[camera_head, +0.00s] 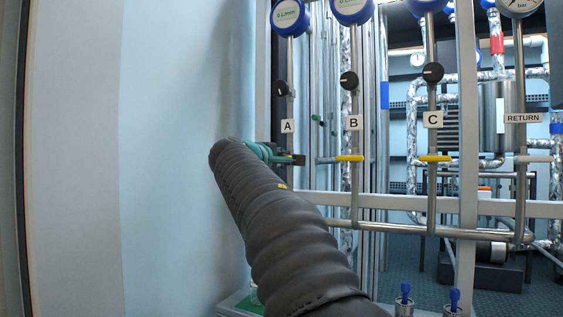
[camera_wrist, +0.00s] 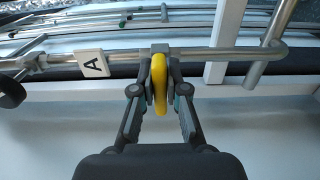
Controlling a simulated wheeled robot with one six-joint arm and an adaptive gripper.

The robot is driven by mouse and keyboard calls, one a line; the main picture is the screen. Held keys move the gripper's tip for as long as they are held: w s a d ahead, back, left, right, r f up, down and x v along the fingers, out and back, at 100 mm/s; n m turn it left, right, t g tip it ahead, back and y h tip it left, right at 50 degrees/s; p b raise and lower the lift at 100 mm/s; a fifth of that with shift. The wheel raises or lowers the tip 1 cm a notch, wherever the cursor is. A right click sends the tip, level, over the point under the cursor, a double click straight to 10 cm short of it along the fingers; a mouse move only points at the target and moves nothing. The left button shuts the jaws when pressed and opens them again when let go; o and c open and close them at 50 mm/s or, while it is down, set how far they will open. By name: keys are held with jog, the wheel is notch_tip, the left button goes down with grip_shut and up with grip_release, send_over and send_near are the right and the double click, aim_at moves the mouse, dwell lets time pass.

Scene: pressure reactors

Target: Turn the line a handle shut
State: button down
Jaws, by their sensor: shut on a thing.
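The line A handle (camera_wrist: 159,82) is yellow and sits on the line A pipe (camera_wrist: 215,58), near the white "A" label (camera_wrist: 92,63). In the wrist view it stands across the pipe, pointing toward my wrist. My gripper (camera_wrist: 160,90) is shut on this handle, one finger on each side. In the head view my gripper (camera_head: 292,159) is at the line A pipe just below the "A" label (camera_head: 288,126), and it hides most of the handle there.
Line B's yellow handle (camera_head: 349,158) and line C's yellow handle (camera_head: 435,158) lie across their upright pipes to the right. The RETURN line has a pale handle (camera_head: 534,158). A light blue wall (camera_head: 170,200) stands close on the left. Black knobs (camera_head: 281,89) sit above the labels.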

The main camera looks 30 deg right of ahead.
dwell(0.5)
jog(key=c, duration=1.2)
grip_release()
jog(key=v, duration=1.2)
jog(key=shift+s, duration=0.1)
